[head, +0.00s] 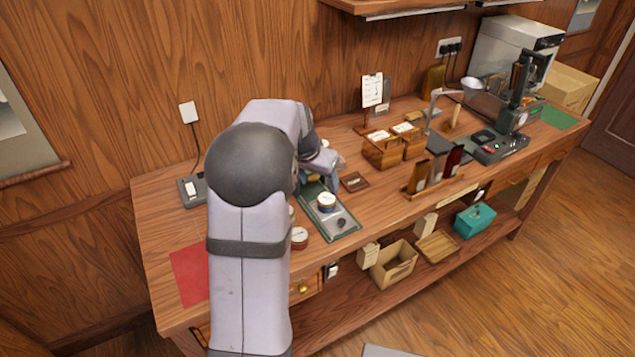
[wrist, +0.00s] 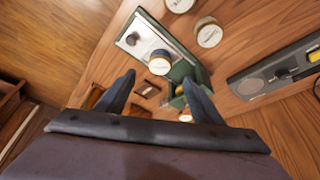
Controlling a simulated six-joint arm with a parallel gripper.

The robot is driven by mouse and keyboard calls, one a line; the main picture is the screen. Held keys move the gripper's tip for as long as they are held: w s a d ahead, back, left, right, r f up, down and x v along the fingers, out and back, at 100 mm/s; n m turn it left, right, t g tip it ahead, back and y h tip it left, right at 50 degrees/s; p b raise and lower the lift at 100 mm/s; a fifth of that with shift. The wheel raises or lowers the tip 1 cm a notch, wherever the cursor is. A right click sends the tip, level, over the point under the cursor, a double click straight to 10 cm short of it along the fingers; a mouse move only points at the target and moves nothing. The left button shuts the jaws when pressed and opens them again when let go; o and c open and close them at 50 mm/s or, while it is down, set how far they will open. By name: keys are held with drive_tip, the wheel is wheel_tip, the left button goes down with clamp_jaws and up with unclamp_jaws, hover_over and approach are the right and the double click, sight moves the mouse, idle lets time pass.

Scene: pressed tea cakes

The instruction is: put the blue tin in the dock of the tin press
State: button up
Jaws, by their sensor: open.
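A tin with a pale lid and dark blue side (wrist: 158,55) stands on a green-edged metal plate (wrist: 130,50) in the wrist view. It also shows in the head view (head: 327,203), with a dark knob on the plate in front of it. My gripper (wrist: 159,77) is open and empty, its fingers spread apart near this tin and not touching it. In the head view my arm hides most of the gripper. A tall dark machine with a round gauge (head: 520,120) stands at the bench's right end; I cannot tell whether it is the tin press. No dock is clearly visible.
More pale-lidded tins (wrist: 209,33) stand beside the plate. Wooden boxes with cards (head: 382,152), a rack of dark packets (head: 435,172) and a small dark tray (head: 354,182) occupy the bench middle. A red mat (head: 190,276) lies at the left end.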

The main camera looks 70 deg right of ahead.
drive_tip(key=shift+a+r, duration=0.1)
drive_tip(key=w+a+f+n+t+y, duration=0.1)
drive_tip(key=w+a+n, duration=0.4)
drive_tip(key=w+a, duration=0.75)
drive_tip(key=w+a+f+n+t+y, duration=0.15)
drive_tip(key=w+a+n, duration=0.6)
drive_tip(key=a, duration=0.85)
drive_tip(key=s+a+f+n, duration=0.1)
drive_tip(key=a+n, duration=0.1)
drive_tip(key=a, duration=0.5)
drive_tip(key=s+a+f+n+g+y, duration=0.1)
drive_tip(key=s+a+n, duration=0.1)
drive_tip(key=a, duration=0.6)
drive_tip(key=s+a+f+n+y, duration=0.1)
drive_tip(key=s+a+f+n, duration=0.1)
drive_tip(key=a, duration=0.6)
drive_tip(key=shift+a+n, duration=0.2)
drive_tip(key=shift+n, duration=0.65)
